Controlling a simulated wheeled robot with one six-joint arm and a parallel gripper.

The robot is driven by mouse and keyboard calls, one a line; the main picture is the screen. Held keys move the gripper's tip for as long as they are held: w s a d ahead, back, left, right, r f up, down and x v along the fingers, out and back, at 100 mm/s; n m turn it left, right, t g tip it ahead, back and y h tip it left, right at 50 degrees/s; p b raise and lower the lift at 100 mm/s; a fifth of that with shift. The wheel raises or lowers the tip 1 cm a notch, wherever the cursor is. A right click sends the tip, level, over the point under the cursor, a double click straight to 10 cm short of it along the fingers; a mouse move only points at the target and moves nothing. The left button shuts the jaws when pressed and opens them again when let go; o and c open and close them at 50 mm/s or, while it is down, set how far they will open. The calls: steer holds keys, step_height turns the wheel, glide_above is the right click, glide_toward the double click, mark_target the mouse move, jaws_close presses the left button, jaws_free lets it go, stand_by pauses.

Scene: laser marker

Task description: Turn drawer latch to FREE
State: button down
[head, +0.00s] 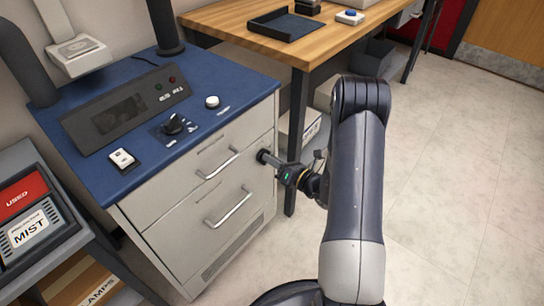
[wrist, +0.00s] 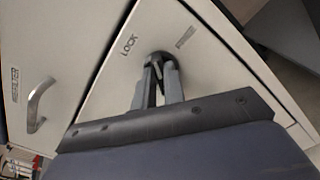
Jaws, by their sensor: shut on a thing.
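The drawer latch is a dark rounded knob (wrist: 158,57) on the pale cabinet front, in the upper middle of the wrist view. My gripper (wrist: 160,92) is shut on it, with a finger on each side. The word LOCK (wrist: 129,45) is printed to the latch's left, and a second mark (wrist: 186,37), too blurred to read, is to its upper right. In the head view my gripper (head: 275,164) reaches the right edge of the drawer cabinet (head: 165,203). The latch's exact angle is mostly hidden by the fingers.
Two drawer handles (head: 218,164) (head: 229,207) stick out left of my gripper. The blue cabinet top (head: 190,87) carries a control panel, a dark knob and a white button. A wooden bench (head: 240,18) stands behind, its dark leg (head: 296,140) close to my gripper. Open floor lies to the right.

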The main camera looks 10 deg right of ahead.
steer(key=m+p, duration=0.2)
steer(key=m, duration=0.3)
steer(key=m+p, duration=0.2)
steer(key=m, duration=0.3)
steer(key=shift+f+m, duration=0.2)
steer(key=shift+m, duration=0.1)
stand_by(0.4)
steer(key=c, duration=1.5)
jaws_free()
steer(key=shift+w, duration=0.1)
steer(key=shift+d, duration=0.15)
steer(key=p+v, duration=0.1)
steer(key=v, duration=0.9)
steer(key=shift+s+d, duration=0.15)
steer(key=shift+s, duration=0.2)
